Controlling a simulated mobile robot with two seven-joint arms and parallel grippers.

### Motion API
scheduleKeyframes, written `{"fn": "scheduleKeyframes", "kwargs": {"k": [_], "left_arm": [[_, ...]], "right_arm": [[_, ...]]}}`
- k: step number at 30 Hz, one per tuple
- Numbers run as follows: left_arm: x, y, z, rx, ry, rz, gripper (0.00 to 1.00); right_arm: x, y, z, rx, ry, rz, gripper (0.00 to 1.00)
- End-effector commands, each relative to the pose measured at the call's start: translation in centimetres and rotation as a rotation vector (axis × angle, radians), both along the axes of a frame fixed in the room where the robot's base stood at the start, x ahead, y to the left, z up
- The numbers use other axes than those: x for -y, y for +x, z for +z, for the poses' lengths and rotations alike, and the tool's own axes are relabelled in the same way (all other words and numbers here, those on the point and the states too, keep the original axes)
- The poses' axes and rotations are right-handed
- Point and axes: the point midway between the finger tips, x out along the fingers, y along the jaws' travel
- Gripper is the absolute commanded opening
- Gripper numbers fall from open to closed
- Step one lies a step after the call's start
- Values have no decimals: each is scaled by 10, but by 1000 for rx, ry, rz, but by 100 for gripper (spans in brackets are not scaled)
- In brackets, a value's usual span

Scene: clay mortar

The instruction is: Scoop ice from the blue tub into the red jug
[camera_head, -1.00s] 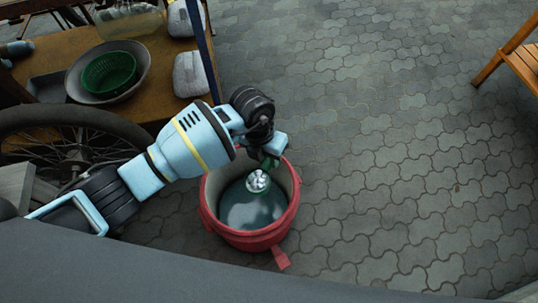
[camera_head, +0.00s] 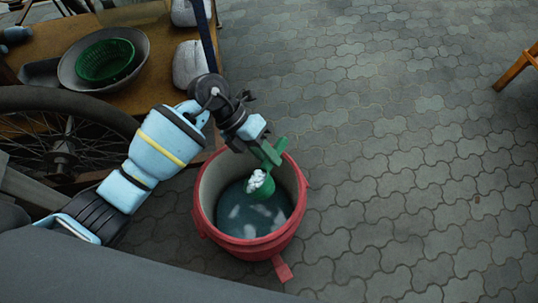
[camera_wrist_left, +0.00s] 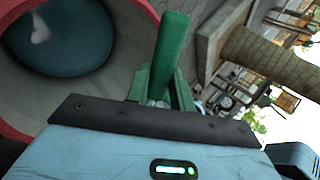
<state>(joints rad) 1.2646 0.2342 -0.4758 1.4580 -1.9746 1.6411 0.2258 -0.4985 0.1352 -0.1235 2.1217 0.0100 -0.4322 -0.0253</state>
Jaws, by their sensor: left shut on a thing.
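The red jug (camera_head: 201,205) stands on the paving, its open mouth facing up. My left gripper (camera_head: 264,147) is shut on a green scoop (camera_head: 264,189) above the jug's far rim. The scoop's bowl hangs over the jug's mouth, with white ice (camera_head: 257,180) at its left side. Several pale patches show inside the jug; they look like ice. In the left wrist view, the scoop's green handle (camera_wrist_left: 171,50) stands up between the fingers, and the jug's rim (camera_wrist_left: 20,130) is at the left. The blue tub and my right gripper are not in view.
A wooden cart (camera_head: 150,95) at upper left carries a grey bowl (camera_head: 143,73) with a green basket (camera_head: 105,61). Its spoked wheel (camera_head: 60,150) is near my left arm. The paving right of the jug is clear, with a wooden chair leg (camera_head: 515,68) at far right.

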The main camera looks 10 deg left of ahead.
Motion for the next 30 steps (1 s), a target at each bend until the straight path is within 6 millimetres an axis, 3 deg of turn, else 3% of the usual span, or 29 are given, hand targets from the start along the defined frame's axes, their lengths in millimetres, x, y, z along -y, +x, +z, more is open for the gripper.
{"fn": "scheduleKeyframes", "kwargs": {"k": [21,30], "left_arm": [[-17,6,-10,-172,-512,1,0],[-21,7,-9,-214,-639,0,0]], "right_arm": [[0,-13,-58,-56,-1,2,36],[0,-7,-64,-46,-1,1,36]]}}
